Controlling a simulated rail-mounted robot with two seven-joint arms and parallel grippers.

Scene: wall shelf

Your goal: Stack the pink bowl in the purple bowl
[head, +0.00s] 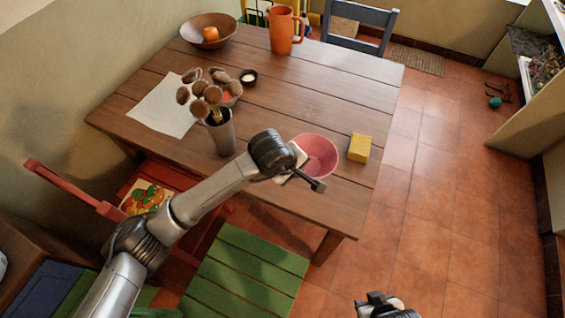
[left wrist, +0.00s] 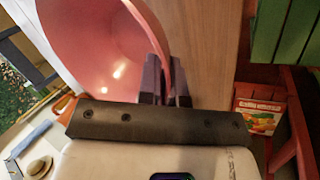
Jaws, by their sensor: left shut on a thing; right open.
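The pink bowl (head: 319,153) is at the front of the wooden table, near its right edge. It fills the upper left of the left wrist view (left wrist: 95,45), strongly tilted in that picture. My left gripper (left wrist: 165,82) is shut on its rim, with the fingers on either side of the wall. In the head view my left arm covers part of the bowl; I cannot tell whether the bowl touches the table. I cannot make out a purple bowl; a reddish dish (head: 232,92) is partly hidden behind the dried flowers. My right gripper (head: 376,300) is open at the bottom edge, away from the table.
A yellow sponge-like block (head: 359,148) lies just right of the pink bowl. A grey vase (head: 221,134) of dried flowers stands left of it. A brown bowl with an orange fruit (head: 210,35) and an orange pitcher (head: 283,32) are at the back. The table's middle is clear.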

